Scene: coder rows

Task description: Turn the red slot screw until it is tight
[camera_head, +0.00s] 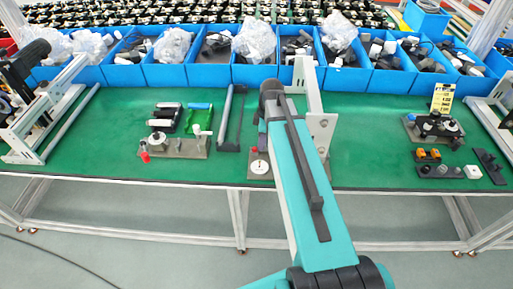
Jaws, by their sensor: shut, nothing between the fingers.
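My teal arm (310,200) reaches from the bottom of the picture to the middle of the green worktable (350,150). My gripper is hidden behind the arm's far end. A small plate (252,172) with a white round dial (259,167) lies beside the arm, partly covered by it. A tiny reddish spot shows at this plate's upper left edge. A small red-topped part (145,157) stands at the front left corner of another fixture plate. Both red parts are too small to show a slot, so I cannot tell which is the red slot screw.
Blue bins (167,73) with bagged and dark parts line the table's back. A fixture with a green holder (200,119) stands left. A fixture with a yellow sign (442,97) and small blocks stand right. Metal frames flank both ends. Green surface is free right of my arm.

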